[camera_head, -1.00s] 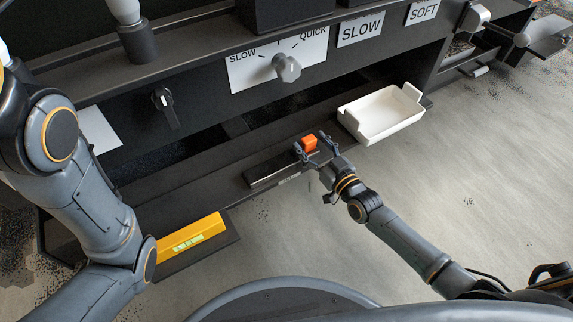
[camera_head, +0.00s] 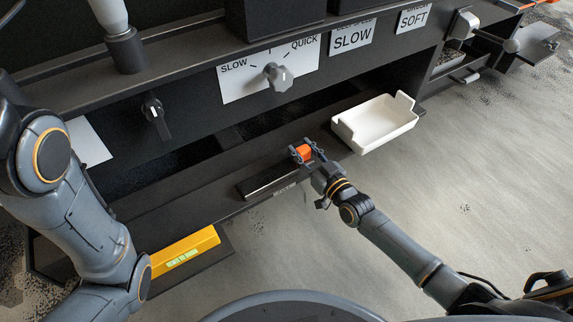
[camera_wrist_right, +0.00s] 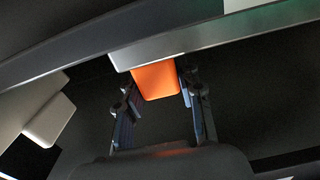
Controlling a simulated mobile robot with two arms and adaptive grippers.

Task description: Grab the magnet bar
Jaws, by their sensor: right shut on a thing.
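The magnet bar (camera_head: 268,182) is a dark flat bar with an orange end (camera_head: 304,151), lying on the black ledge below the control panel. In the right wrist view the orange end (camera_wrist_right: 156,80) shows between my two fingers. My right gripper (camera_head: 306,156) is shut on this orange end, one finger on each side. The bar still appears to rest on the ledge. My left arm comes in at the left, but its gripper is not in view.
A white tray (camera_head: 350,133) sits on the ledge to the right of the gripper. A yellow bar (camera_head: 194,247) with a green label lies at the lower left. A grey knob (camera_head: 278,76) and a black switch (camera_head: 154,115) are on the panel above. The floor at the right is clear.

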